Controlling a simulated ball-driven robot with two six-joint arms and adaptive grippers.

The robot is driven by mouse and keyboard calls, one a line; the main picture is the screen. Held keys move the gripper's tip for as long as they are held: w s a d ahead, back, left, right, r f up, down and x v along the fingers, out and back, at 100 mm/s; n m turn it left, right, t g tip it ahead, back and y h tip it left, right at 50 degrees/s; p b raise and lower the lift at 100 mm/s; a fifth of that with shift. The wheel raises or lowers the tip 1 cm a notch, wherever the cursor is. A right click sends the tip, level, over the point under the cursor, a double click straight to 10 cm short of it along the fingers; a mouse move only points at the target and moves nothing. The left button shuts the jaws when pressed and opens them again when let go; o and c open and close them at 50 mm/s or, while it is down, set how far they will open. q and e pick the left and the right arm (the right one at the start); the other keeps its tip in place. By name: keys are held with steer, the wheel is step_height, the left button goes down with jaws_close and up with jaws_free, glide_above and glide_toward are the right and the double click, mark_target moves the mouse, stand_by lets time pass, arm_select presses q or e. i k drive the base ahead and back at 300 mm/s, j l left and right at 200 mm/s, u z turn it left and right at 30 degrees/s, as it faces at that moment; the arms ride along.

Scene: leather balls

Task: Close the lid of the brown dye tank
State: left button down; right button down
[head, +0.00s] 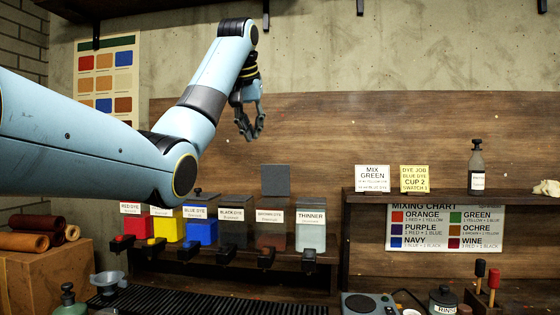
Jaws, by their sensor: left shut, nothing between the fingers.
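The brown dye tank (271,240) stands in the row of dye tanks on the rack, between the black dye tank (233,236) and the thinner tank (311,238). Its label reads brown dye. Its dark square lid (275,180) stands upright above the tank, open. My left gripper (251,136) is shut and empty, pointing down, above and slightly left of the raised lid and apart from it in the picture. My right gripper is not in view.
Red (133,225), yellow (169,228) and blue (201,230) tanks stand to the left, partly behind my left arm. A shelf (440,197) with cards and a bottle (476,170) is at right. A slatted grate (210,303) lies below the tanks.

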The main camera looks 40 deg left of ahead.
mark_target(275, 177)
steer(key=i+j, duration=0.9)
steer(key=i, duration=0.15)
